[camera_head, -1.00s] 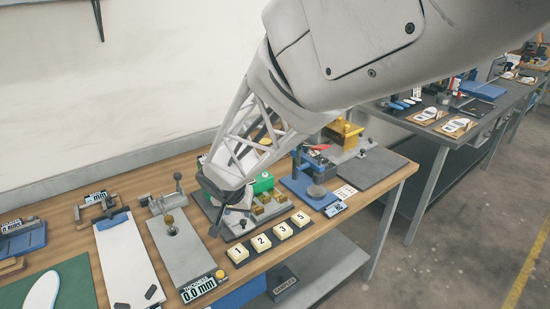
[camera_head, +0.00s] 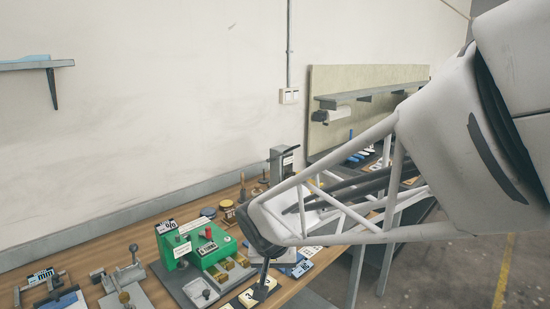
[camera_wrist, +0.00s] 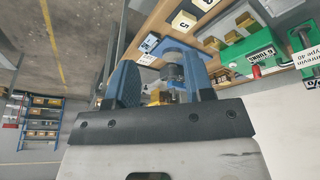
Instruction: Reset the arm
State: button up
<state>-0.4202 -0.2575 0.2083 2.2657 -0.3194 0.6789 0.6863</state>
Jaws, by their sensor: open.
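My gripper shows in the wrist view (camera_wrist: 160,88) with its two blue fingers spread apart and nothing held between them. In the head view my arm reaches in from the right over the wooden bench (camera_head: 150,240), and the gripper's dark end (camera_head: 262,270) points down near the bench's front edge. The fingertips are hard to make out there. The gripper is to the right of the green machine (camera_head: 200,246), close to the numbered tiles (camera_head: 247,298). My arm hides part of the bench behind it.
A grey fixture (camera_head: 122,282) and a gauge (camera_head: 45,285) stand at the left of the bench. A grey press (camera_head: 282,162) stands at the back near the wall. Another bench with a backboard (camera_head: 350,78) is beyond. In the wrist view a blue rack (camera_wrist: 42,118) stands on the floor.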

jog(key=s+d+r, duration=0.2)
jog(key=s+d, duration=0.7)
jog(key=s+d+r+g, duration=0.1)
jog(key=s+d+r, duration=0.2)
jog(key=s+d, duration=0.6)
jog(key=shift+s+d+y, duration=0.2)
jog(key=shift+s+y, duration=0.1)
jog(key=shift+s, duration=0.4)
